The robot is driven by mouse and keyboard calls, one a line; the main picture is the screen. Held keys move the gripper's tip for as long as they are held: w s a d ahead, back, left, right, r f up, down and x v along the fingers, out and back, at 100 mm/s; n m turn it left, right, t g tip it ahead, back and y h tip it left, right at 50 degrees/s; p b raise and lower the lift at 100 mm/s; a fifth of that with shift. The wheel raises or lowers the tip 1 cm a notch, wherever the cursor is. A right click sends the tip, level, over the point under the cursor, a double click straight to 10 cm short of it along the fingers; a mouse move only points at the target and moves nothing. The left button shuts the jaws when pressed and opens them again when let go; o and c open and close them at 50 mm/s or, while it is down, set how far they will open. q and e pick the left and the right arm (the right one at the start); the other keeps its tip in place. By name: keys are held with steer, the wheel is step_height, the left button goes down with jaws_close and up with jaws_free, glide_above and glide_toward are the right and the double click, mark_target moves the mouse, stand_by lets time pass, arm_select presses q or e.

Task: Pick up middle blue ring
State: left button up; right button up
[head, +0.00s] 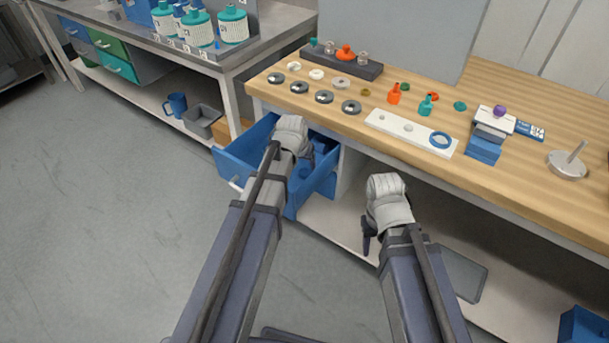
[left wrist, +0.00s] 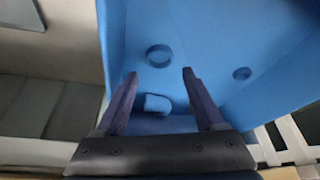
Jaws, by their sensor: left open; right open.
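The blue drawer (head: 236,163) stands open below the bench, with blue pieces inside, partly hidden by my left arm. In the left wrist view a blue ring (left wrist: 158,56) lies on the drawer floor ahead of the fingertips. A smaller round blue piece (left wrist: 242,73) lies to its right, and a blue rounded piece (left wrist: 157,103) shows between the fingers. I cannot tell for certain which is the middle ring. My left gripper (head: 308,152) is over the drawer, open and empty; its fingers (left wrist: 160,73) are apart. My right gripper (head: 368,236) is open and empty in front of the bench.
On the wooden bench, a white plate (head: 385,125) holds another blue ring (head: 440,141). Several dark round discs (head: 324,97) lie along the bench's front left. The drawer walls enclose the left gripper's surroundings. A grey bin (head: 201,121) stands on the left shelf.

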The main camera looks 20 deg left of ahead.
mark_target(305, 173)
arm_select(q)
steer(key=b+x, duration=0.4)
steer(key=x, duration=0.1)
steer(key=shift+f+b, duration=0.15)
steer(key=shift+b, duration=0.15)
steer(key=shift+c, duration=0.2)
steer(key=c, duration=1)
